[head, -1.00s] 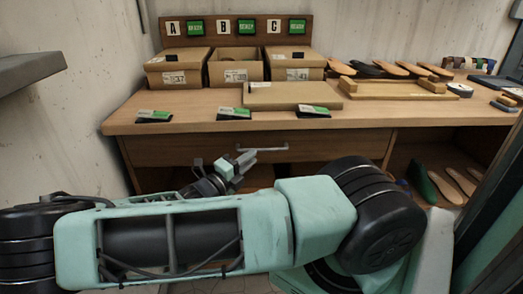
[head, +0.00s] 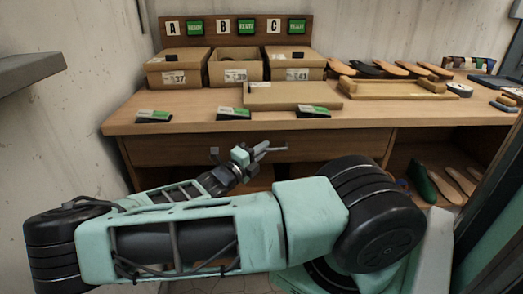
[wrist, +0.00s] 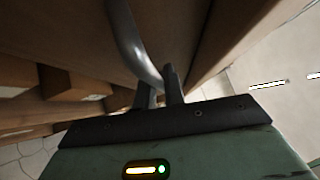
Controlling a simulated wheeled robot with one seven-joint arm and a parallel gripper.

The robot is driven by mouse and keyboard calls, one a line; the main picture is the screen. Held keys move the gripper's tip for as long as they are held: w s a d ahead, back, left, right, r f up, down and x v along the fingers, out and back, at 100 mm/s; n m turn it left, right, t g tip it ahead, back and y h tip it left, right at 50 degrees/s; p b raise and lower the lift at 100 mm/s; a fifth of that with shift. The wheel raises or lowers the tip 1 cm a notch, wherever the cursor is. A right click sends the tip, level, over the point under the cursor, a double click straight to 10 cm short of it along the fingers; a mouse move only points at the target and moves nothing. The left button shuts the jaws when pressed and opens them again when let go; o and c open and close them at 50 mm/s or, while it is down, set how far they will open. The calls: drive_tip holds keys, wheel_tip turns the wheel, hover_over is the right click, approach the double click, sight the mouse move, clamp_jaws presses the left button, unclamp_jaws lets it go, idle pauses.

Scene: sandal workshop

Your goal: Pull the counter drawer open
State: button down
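The counter drawer (head: 170,151) is a wide wooden front under the worktop, and it looks flush with the counter. Its grey metal bar handle (head: 280,149) shows in part in the head view, its left part hidden by my gripper. My gripper (head: 264,150) is at the handle. In the wrist view the curved handle (wrist: 128,40) runs down between the two dark fingertips (wrist: 160,84). The fingers are close together with the bar filling the narrow gap, so my gripper appears shut on the handle.
An open shelf with soles (head: 445,186) lies right of the drawer. A wall (head: 75,130) stands at left.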

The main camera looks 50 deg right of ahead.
drive_tip(key=shift+s+a, duration=0.1)
drive_tip(key=s+a+p, duration=0.9)
drive_tip(key=s+a, duration=0.9)
drive_tip(key=a, duration=0.4)
drive_tip(key=shift+s, duration=0.35)
drive_tip(key=c, duration=1.8)
unclamp_jaws()
drive_tip(key=shift+o, duration=0.2)
drive_tip(key=w+a+f+b, duration=0.1)
drive_tip(key=a+f+b, duration=0.1)
drive_tip(key=a, duration=1.5)
drive_tip(key=shift+w+f+b, duration=0.15)
drive_tip(key=shift+w+b, duration=0.15)
drive_tip(key=shift+b, duration=0.3)
drive_tip(key=shift+a, duration=0.1)
